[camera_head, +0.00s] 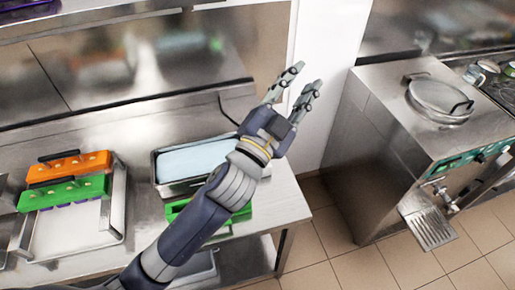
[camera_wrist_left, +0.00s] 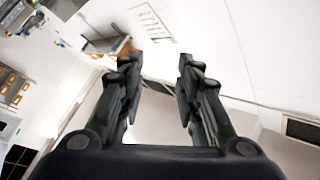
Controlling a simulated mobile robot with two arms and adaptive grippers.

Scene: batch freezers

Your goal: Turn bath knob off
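My left gripper (camera_head: 302,81) is raised in front of the white wall panel, above the back right corner of the steel table. It is open with nothing between its fingers. It also shows open and empty in the left wrist view (camera_wrist_left: 160,68). A steel bath with pale blue liquid (camera_head: 193,160) sits on the table, partly behind my left arm. I cannot make out a knob on it; my arm may hide one. A steel machine (camera_head: 385,135) with a lidded top and a teal front panel (camera_head: 470,163) stands at the right, apart from my gripper. My right gripper is not in view.
Orange (camera_head: 70,167) and green (camera_head: 64,193) molds lie on a steel tray (camera_head: 117,205) at the left. Another green item (camera_head: 177,209) lies under my arm. A drip tray (camera_head: 432,229) sticks out from the machine. Tiled floor (camera_head: 325,238) is clear between table and machine.

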